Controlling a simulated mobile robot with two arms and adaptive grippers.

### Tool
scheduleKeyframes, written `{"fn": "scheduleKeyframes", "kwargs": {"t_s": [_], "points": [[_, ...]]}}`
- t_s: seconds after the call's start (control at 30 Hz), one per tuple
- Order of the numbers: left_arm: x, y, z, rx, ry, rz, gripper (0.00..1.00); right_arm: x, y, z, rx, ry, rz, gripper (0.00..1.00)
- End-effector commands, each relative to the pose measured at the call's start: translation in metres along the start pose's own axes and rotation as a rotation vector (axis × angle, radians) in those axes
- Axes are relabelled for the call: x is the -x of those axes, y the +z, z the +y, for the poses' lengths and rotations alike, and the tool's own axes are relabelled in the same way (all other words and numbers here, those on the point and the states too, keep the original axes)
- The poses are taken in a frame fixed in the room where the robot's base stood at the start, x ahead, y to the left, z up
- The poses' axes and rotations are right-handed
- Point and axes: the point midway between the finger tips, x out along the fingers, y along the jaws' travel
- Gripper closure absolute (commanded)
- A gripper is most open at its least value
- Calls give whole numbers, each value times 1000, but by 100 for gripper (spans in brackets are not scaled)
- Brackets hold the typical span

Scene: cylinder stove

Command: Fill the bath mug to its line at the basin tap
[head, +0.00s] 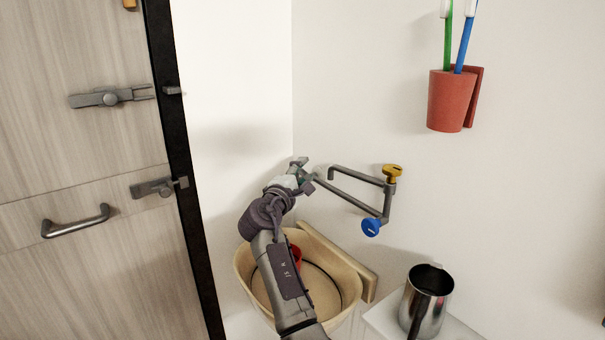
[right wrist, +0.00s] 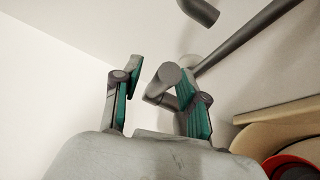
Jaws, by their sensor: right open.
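A red round-rimmed vessel, likely the bath mug, stands in the beige basin (head: 243,272), mostly hidden behind my right arm; its red rim (right wrist: 278,163) shows in the right wrist view. Its line and any water are not visible. The grey pipe tap (head: 352,198) on the wall has a yellow knob (head: 393,171) and a blue knob (head: 371,228). My right gripper (head: 303,174) is open above the basin, by the tap's left end. In the right wrist view, a grey rounded pipe end (right wrist: 170,73) shows between its fingers; contact is unclear. My left gripper is out of view.
A steel pitcher (head: 427,293) stands on a white ledge (head: 380,318) right of the basin. A red holder (head: 450,100) with toothbrushes hangs on the wall above right. A wooden door (head: 80,150) with latches and a handle is at left. Wall around the tap is bare.

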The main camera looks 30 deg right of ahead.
Motion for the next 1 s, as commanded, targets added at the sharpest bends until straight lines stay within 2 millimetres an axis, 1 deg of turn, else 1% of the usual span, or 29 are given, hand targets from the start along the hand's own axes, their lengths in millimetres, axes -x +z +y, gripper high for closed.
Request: {"fn": "scheduleKeyframes", "kwargs": {"t_s": [0.07,0.17,0.27,0.4,0.5,0.6,0.7,0.8,1.0], "points": [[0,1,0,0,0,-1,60,5,-1,0,0,1,1,58],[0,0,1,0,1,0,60,18,-1,-1,-1,0,3,58],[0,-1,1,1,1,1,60,38,-2,-1,0,-1,4,58],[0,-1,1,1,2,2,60,69,-1,-1,-1,-2,4,58],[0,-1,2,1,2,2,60,89,-1,-1,0,-2,3,58],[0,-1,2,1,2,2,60,104,-1,-1,1,-2,2,58],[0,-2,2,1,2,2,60,114,-1,-1,1,-2,2,58],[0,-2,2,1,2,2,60,119,-1,-1,1,-2,1,58],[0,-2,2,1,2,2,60,120,-1,-1,1,-1,0,58]]}}
